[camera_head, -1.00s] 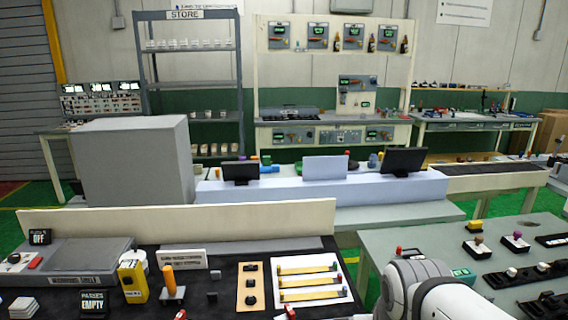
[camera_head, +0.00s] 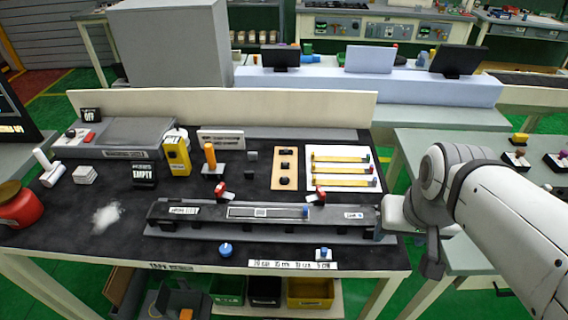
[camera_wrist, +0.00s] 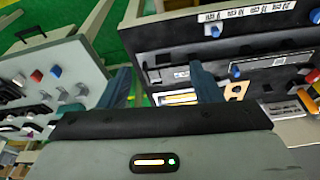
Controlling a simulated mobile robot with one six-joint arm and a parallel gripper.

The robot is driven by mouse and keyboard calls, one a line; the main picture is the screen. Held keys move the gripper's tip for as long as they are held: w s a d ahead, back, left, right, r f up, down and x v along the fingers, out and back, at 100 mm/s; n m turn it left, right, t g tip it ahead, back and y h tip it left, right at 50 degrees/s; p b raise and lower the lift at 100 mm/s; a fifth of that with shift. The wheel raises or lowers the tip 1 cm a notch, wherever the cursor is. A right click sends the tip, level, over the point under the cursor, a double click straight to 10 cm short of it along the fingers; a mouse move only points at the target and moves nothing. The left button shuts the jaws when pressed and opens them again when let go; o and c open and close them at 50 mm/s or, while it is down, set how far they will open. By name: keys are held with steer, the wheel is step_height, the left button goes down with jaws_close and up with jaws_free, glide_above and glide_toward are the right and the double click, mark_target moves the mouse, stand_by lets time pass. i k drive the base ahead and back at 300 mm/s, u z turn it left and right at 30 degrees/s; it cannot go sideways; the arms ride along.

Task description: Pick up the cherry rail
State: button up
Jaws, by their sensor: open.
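Three yellow rails lie side by side on a white board (camera_head: 343,188) at the right of the black bench. Their right ends carry small coloured tips. The middle rail (camera_head: 340,170), with a reddish tip, looks like the cherry rail, though the tips are tiny.
A wooden strip with black knobs (camera_head: 285,181) stands left of the board. A low cream wall (camera_head: 220,107) runs behind. A grey side bench (camera_head: 420,150) is at the right.

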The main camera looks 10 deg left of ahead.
mark_target(186, 212)
steer(key=z, duration=1.15)
steer(key=k, duration=1.2)
steer(key=u, duration=1.3)
steer(key=i, duration=1)
steer(key=u, duration=0.05)
